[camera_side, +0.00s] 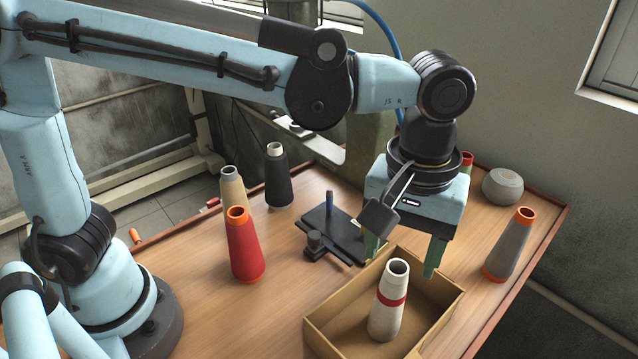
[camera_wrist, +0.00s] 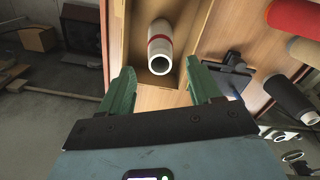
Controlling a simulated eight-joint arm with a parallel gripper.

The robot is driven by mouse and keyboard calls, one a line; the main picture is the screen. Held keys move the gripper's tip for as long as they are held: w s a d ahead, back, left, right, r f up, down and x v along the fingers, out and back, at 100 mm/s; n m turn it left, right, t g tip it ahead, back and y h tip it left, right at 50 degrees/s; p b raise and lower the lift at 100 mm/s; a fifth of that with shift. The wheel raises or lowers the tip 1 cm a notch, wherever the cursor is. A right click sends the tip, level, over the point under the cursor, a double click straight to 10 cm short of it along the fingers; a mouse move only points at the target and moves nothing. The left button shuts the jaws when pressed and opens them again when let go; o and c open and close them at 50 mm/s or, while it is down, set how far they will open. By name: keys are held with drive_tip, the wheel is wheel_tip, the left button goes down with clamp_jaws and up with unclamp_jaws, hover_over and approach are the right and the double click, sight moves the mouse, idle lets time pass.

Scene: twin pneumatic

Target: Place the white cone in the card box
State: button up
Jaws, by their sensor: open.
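The white cone (camera_side: 388,306) has a red band around its middle and an open top. It stands upright inside the card box (camera_side: 450,301), near the box's front left part in the side view. In the wrist view the white cone (camera_wrist: 160,53) and part of the box (camera_wrist: 133,57) show ahead of my fingers. My gripper (camera_side: 402,258) is open and empty, with its green fingers above the rear part of the box, behind the cone. Its two fingertips (camera_wrist: 158,82) are wide apart in the wrist view, with the cone's top beyond them. No contact with the cone shows.
A red cone (camera_side: 245,248), a beige cone (camera_side: 232,190) and a black cone (camera_side: 278,178) stand left of the box. A black fixture with a peg (camera_side: 335,232) lies behind it. A grey cone (camera_side: 508,246) and a grey round object (camera_side: 502,186) are at the right.

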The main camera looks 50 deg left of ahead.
wheel_tip(320, 180, up, 5)
drive_tip(key=a+f+m+t, duration=0.2)
drive_tip(key=a+f+t, duration=0.1)
drive_tip(key=a, duration=0.9)
drive_tip(key=s+a+f+m+t, duration=0.1)
drive_tip(key=a+f+t, duration=0.3)
drive_tip(key=a, duration=0.9)
drive_tip(key=shift+m, duration=0.8)
